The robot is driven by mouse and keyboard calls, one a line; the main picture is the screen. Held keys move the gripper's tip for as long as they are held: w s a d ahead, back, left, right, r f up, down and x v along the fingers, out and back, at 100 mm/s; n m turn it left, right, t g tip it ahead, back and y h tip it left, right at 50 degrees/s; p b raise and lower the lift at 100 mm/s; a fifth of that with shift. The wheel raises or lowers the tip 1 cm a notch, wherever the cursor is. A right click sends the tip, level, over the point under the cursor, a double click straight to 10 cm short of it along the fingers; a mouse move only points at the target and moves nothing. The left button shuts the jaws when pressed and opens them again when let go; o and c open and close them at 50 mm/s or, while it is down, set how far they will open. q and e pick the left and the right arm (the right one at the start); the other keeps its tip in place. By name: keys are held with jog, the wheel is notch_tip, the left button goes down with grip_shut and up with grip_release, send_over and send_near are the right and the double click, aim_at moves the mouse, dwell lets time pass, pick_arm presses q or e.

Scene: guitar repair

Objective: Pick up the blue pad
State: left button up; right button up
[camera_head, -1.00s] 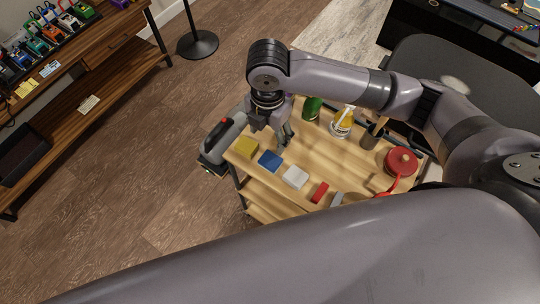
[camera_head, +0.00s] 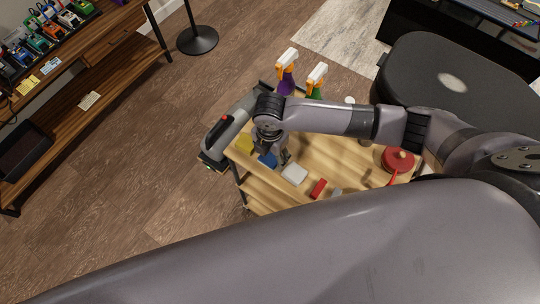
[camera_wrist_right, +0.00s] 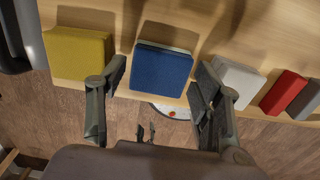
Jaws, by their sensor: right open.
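The blue pad (camera_head: 268,160) lies on the wooden cart top (camera_head: 330,160), near its front edge, between a yellow pad (camera_head: 245,143) and a white pad (camera_head: 294,173). In the right wrist view the blue pad (camera_wrist_right: 162,68) shows almost whole. My right gripper (camera_wrist_right: 158,105) is open and empty, with one finger toward each side of the blue pad. In the head view my right gripper (camera_head: 272,153) is over the pad and hides part of it. I cannot tell its exact height above the pad. My left gripper is not in view.
Close beside are the yellow pad (camera_wrist_right: 78,54) and white pad (camera_wrist_right: 236,82), then a red block (camera_wrist_right: 284,92). A grey tool (camera_head: 220,133) stands at the cart's left end. Spray bottles (camera_head: 286,78) stand behind my arm. A red round object (camera_head: 398,160) sits right.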

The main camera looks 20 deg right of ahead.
aim_at(270, 156)
jog(key=shift+c, duration=0.5)
jog(key=c, duration=0.5)
jog(key=shift+r, duration=0.15)
notch_tip(270, 156, up, 20)
jog(key=shift+f+b, duration=0.15)
jog(key=shift+b, duration=0.45)
jog(key=o, duration=0.3)
jog(key=c, duration=0.5)
